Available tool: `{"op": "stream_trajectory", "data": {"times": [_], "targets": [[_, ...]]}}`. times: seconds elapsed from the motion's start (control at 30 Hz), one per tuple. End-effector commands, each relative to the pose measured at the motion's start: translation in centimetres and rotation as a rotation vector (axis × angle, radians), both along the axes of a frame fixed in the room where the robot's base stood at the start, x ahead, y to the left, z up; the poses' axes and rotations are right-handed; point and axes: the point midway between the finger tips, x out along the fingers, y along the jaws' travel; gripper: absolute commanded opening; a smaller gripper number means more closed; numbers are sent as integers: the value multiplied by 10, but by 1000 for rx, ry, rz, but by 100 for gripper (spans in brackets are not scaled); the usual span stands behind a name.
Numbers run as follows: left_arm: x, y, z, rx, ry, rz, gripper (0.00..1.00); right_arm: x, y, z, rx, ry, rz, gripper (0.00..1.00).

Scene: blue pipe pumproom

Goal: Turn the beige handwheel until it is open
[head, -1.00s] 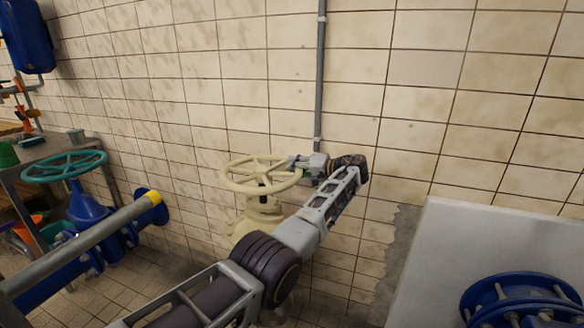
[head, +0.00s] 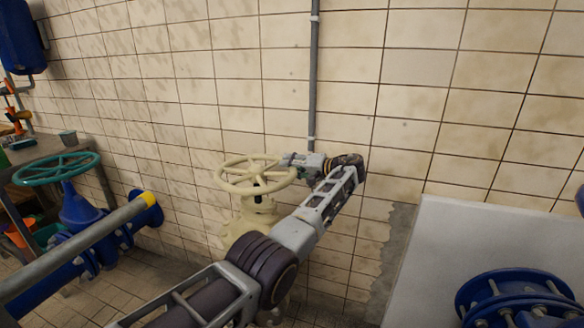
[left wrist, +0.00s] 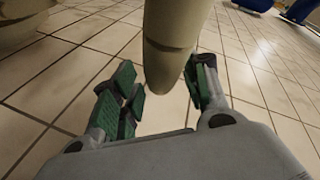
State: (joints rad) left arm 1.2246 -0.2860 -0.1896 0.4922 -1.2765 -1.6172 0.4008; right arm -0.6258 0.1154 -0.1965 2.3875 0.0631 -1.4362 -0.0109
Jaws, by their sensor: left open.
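The beige handwheel (head: 255,174) sits on a beige valve body near the tiled wall, in the middle of the head view. My left gripper (head: 288,159) is at the back right part of its rim, with my arm passing in front on the right. In the left wrist view, a beige bar of the wheel (left wrist: 172,45) reaches down between the green-padded fingers of my left gripper (left wrist: 163,88). The fingers are open, with a gap on the left side; contact on the right is unclear. My right gripper is not in view.
A teal handwheel (head: 57,168) on a blue valve and a grey pipe (head: 75,248) with a yellow band stand at left. A blue flange (head: 520,298) lies at the lower right by a pale grey block (head: 470,235). A thin conduit (head: 313,80) runs up the wall.

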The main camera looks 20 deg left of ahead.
Motion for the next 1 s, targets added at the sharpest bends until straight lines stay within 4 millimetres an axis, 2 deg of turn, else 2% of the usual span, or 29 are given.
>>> {"op": "stream_trajectory", "data": {"times": [0.27, 0.77, 1.0], "targets": [[-7, -24, 6, 0, -1, -3, 45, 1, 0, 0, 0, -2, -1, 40], [-30, -93, 21, 0, -1, -6, 45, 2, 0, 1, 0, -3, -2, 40], [-31, -100, 22, 0, -2, -11, 45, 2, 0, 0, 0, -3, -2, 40]]}}
